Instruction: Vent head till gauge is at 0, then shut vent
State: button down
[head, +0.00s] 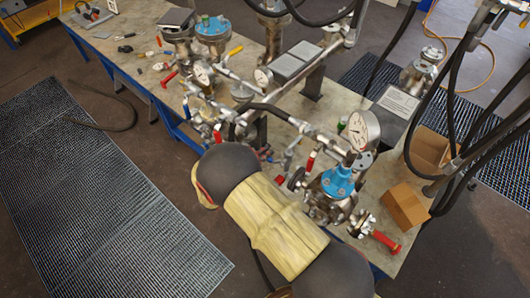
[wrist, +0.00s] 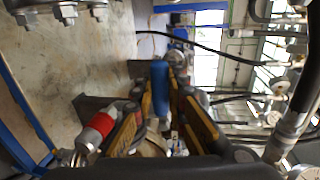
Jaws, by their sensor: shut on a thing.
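A vessel with a blue head (head: 338,182) stands at the bench's near right, with a large round white gauge (head: 359,130) above it. The gauge needle is too small to read. A red-handled valve (head: 310,162) sits on the pipework left of the blue head. In the wrist view, the yellow-padded fingers of my gripper (wrist: 160,108) are shut around a blue handle (wrist: 159,82). A red handle (wrist: 102,123) is just left of the fingers. In the head view my arm hides the fingers, so I cannot tell whether the blue handle is the vent.
Other vessels (head: 212,28) with smaller gauges (head: 203,73) stand along the bench (head: 130,65). Black hoses hang at the right, near an open cardboard box (head: 405,205). A red handle (head: 387,241) juts from the near right fittings.

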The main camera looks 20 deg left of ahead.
jog(key=shift+f, duration=0.2)
dwell(0.4)
jog(key=c, duration=1.8)
grip_release()
jog(key=shift+o, duration=0.2)
jog(key=v, duration=1.2)
jog(key=shift+a, duration=0.1)
